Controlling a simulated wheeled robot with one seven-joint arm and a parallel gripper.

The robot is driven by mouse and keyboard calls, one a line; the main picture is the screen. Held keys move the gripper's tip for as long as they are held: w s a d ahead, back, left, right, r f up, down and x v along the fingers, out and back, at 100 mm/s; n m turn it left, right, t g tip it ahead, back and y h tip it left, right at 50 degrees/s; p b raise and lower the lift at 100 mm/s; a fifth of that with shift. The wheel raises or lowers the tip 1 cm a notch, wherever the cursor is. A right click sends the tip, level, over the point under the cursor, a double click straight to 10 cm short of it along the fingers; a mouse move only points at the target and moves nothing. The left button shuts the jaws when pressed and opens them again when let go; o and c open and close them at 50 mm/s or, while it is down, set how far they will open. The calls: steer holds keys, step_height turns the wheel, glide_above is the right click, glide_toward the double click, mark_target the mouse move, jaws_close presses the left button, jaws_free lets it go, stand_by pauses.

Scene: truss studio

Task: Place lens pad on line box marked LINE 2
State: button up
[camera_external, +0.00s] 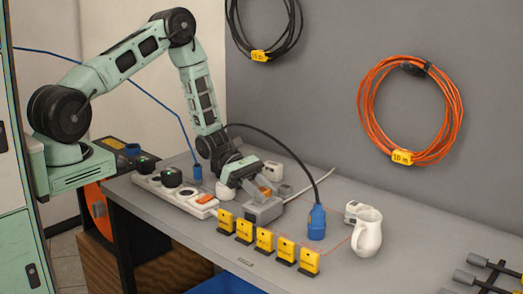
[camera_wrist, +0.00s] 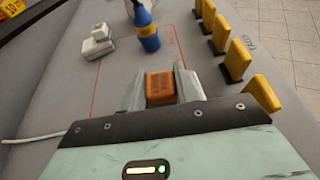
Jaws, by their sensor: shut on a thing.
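My gripper (camera_external: 252,188) is low over the middle of the bench. In the wrist view my gripper (camera_wrist: 160,88) has its two fingers on either side of an orange block (camera_wrist: 160,86) with dark lettering too small to read, probably the lens pad. Orange also shows beside the fingers in the external view (camera_external: 264,190). A grey box (camera_external: 264,212) sits directly below my gripper; I cannot tell whether the block touches it. No LINE 2 marking is readable.
A white power strip (camera_external: 175,192) with plugs lies left. Several yellow signs (camera_external: 264,239) line the front. A red outline marks the bench. Orange and black cable coils hang behind.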

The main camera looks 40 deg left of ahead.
steer(key=shift+f, duration=0.25)
jaws_close()
steer(key=o, duration=1.3)
jaws_free()
steer(key=shift+r, duration=0.1)
